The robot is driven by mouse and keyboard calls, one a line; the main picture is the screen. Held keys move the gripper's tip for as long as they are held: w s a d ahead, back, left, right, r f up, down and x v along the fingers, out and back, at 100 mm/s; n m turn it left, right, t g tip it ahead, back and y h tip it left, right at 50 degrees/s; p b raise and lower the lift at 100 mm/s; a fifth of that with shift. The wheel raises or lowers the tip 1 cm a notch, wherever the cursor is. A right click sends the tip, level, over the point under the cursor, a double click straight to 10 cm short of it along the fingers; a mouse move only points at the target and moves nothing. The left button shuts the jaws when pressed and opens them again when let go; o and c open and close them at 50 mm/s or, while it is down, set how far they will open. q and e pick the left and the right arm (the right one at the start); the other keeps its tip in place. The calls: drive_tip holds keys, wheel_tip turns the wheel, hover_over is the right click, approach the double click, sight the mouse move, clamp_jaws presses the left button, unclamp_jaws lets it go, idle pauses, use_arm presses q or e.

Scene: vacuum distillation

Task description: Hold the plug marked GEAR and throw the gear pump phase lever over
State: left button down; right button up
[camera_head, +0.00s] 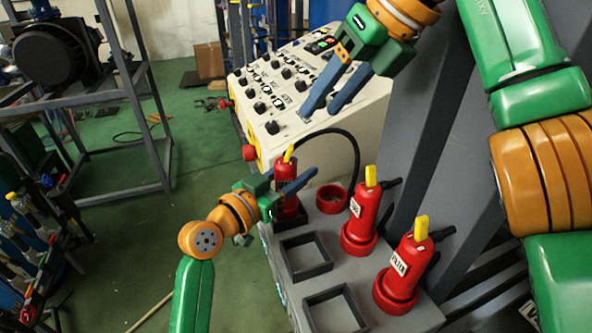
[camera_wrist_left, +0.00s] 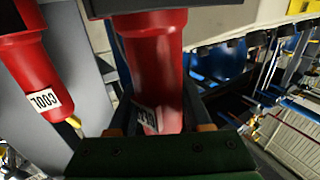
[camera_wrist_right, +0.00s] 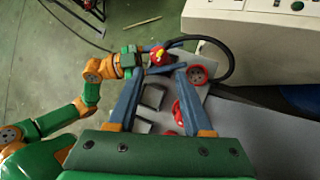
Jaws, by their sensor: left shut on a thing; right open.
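The red GEAR plug (camera_head: 284,171) stands in a dark square frame at the far left of the grey panel (camera_head: 345,262). It carries a yellow lever (camera_head: 288,153) on top. My left gripper (camera_head: 290,192) is shut around its body; in the left wrist view the plug (camera_wrist_left: 150,60) lies between the fingers, its label partly hidden. My right gripper (camera_head: 320,112) is open and empty, above and to the right of the plug, in front of the control cabinet. In the right wrist view the plug top (camera_wrist_right: 158,57) shows beyond and between the open fingers.
Two more red plugs, COOL (camera_head: 365,215) and another (camera_head: 400,272), stand in red rings. A red ring (camera_head: 331,198) beside them holds no plug. Two square frames (camera_head: 305,255) are empty. A black cable (camera_head: 345,138) arcs over the panel. The white control cabinet (camera_head: 330,145) stands behind.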

drive_tip(key=shift+c, duration=0.2)
drive_tip(key=shift+a+r, duration=0.1)
drive_tip(key=c, duration=0.4)
drive_tip(key=a+t+h, duration=0.1)
drive_tip(key=s+a+r+t+h, duration=0.1)
drive_tip(key=h, duration=0.1)
drive_tip(key=shift+s+a, duration=0.1)
drive_tip(key=shift+a, duration=0.1)
clamp_jaws()
drive_tip(key=s+a+f+t+h, duration=0.2)
drive_tip(key=s+a+t+h, duration=0.1)
drive_tip(key=a+t+h, duration=0.15)
drive_tip(key=s+d+f+n+t+h, duration=0.3)
drive_tip(key=f+t+h, duration=0.1)
drive_tip(key=f, duration=0.5)
drive_tip(key=shift+s+f+n+t, duration=0.4)
drive_tip(key=shift+t, duration=0.05)
